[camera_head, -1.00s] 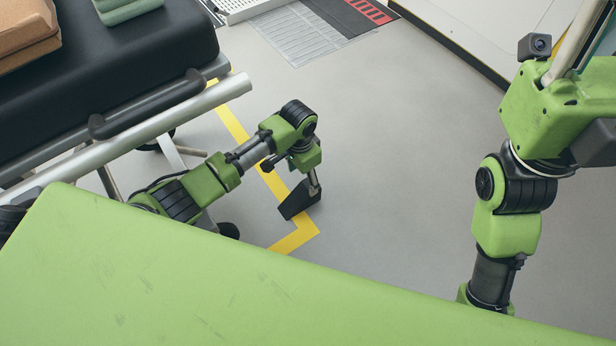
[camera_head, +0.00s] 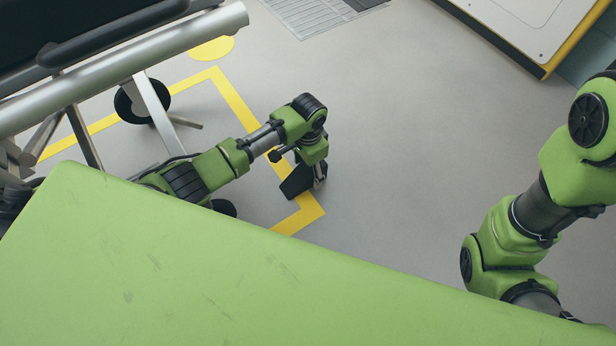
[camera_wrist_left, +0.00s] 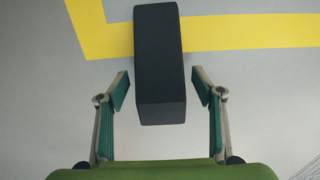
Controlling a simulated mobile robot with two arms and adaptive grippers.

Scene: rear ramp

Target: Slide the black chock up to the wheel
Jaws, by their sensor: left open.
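The black chock (camera_head: 297,182) lies on the floor at the inner side of a yellow line corner, partly over the line. In the left wrist view the dark block (camera_wrist_left: 158,60) stretches away from me over the yellow line. My left gripper (camera_head: 318,178) is down at the chock; in the wrist view its open fingers (camera_wrist_left: 161,86) stand either side of the chock's near end, with gaps visible. A black wheel (camera_head: 222,207) shows partly behind my green body, left of the chock. Another wheel (camera_head: 133,103) stands under the trolley further back. My right gripper is out of view.
The trolley's metal rail (camera_head: 130,65) and legs fill the upper left. Yellow floor marking (camera_head: 245,105) runs beside my left arm. Grey floor is clear right of the chock. A floor grate (camera_head: 318,12) and a white, yellow-edged platform (camera_head: 530,30) lie at the back.

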